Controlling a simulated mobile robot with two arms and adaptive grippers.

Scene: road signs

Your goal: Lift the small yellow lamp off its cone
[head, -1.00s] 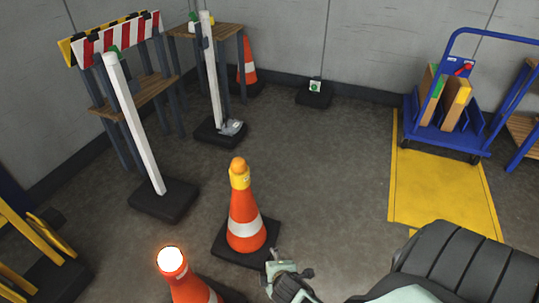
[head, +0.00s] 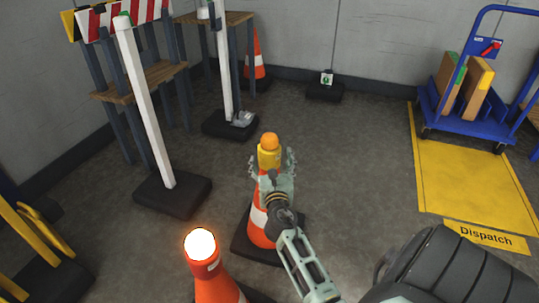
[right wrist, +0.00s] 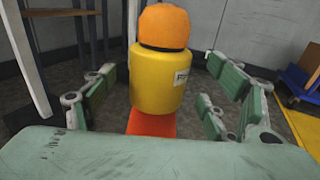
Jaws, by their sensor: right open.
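The small yellow lamp (head: 269,152), with an orange dome on top, sits on an orange and white cone (head: 259,222) on a black base. In the right wrist view the lamp (right wrist: 160,82) stands upright in the middle, with the orange cone top (right wrist: 152,122) under it. My right gripper (head: 270,164) is open around the lamp. In the wrist view its fingers stand on both sides of the lamp, with gaps on each side. The gripper hides part of the cone in the head view. My left gripper is not in view.
A second cone (head: 216,285) with a glowing white lamp (head: 200,244) stands at the front, left of my right arm. White posts (head: 147,105) on black bases and a striped barrier (head: 115,18) stand back left. A blue trolley (head: 462,118) stands right, near yellow floor marking (head: 463,180).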

